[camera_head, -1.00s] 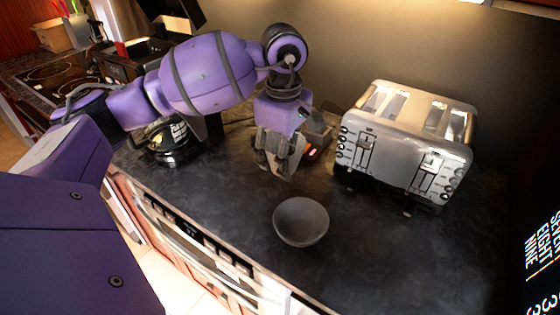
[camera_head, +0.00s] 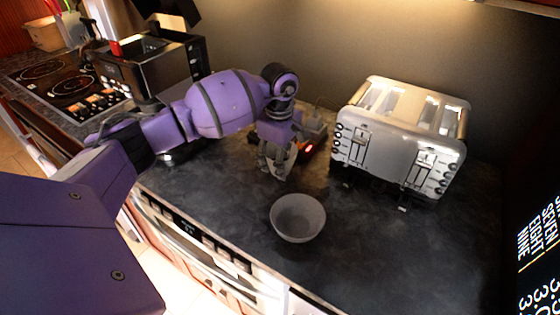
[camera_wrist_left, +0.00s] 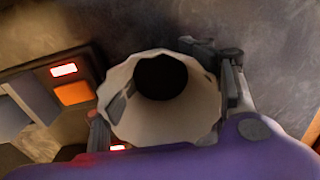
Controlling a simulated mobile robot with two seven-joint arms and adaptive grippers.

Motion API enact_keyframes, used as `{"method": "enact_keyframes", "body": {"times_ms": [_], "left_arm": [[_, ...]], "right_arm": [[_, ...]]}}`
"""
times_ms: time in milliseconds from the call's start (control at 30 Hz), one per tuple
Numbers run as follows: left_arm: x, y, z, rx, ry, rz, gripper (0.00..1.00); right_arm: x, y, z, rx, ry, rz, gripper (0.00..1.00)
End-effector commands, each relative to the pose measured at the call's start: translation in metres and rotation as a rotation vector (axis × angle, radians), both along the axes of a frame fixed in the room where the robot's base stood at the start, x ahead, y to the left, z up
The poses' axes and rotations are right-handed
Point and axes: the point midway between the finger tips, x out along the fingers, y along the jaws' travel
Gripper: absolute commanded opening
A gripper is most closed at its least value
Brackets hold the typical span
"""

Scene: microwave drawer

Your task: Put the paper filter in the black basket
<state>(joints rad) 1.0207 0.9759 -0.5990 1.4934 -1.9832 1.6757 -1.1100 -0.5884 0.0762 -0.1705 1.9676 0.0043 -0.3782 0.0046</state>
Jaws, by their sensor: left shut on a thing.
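My left gripper (camera_head: 277,163) is shut on the white, fluted paper filter (camera_wrist_left: 150,122), held above the counter. In the left wrist view the filter's wide mouth faces the camera, with a dark round area at its centre; a gripper finger (camera_wrist_left: 233,85) stands along its right side. In the head view only a pale bit of the filter shows between the fingers. A dark grey, round, bowl-shaped basket (camera_head: 298,218) stands on the counter, just below and right of the gripper in the picture. It looks empty and is apart from the filter. My right gripper is out of view.
A silver toaster (camera_head: 400,138) stands to the right. A small device with a red light (camera_head: 308,147) sits close behind the gripper. A toaster oven (camera_head: 160,65) and a cooktop (camera_head: 70,85) are at the left. The dark counter (camera_head: 390,245) is free around the basket.

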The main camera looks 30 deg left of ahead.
Motion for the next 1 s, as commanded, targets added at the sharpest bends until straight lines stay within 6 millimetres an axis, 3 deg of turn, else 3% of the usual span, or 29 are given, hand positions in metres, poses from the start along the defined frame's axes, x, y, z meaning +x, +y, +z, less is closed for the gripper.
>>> {"method": "enact_keyframes", "body": {"times_ms": [267,300,467,800,1000], "left_arm": [[0.000,0.000,-0.004,0.000,0.001,0.000,0.38],[0.000,0.000,-0.005,0.000,0.001,0.000,0.57],[0.000,0.000,-0.003,0.000,-0.001,0.000,0.78],[0.000,0.000,-0.002,0.000,-0.001,0.000,0.79],[0.001,0.000,0.021,0.000,-0.005,0.000,0.79]], "right_arm": [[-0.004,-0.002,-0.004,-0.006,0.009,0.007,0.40],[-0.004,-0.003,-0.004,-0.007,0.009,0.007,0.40],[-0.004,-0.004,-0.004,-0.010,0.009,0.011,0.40],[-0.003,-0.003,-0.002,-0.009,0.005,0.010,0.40],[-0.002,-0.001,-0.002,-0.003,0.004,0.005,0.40]]}}
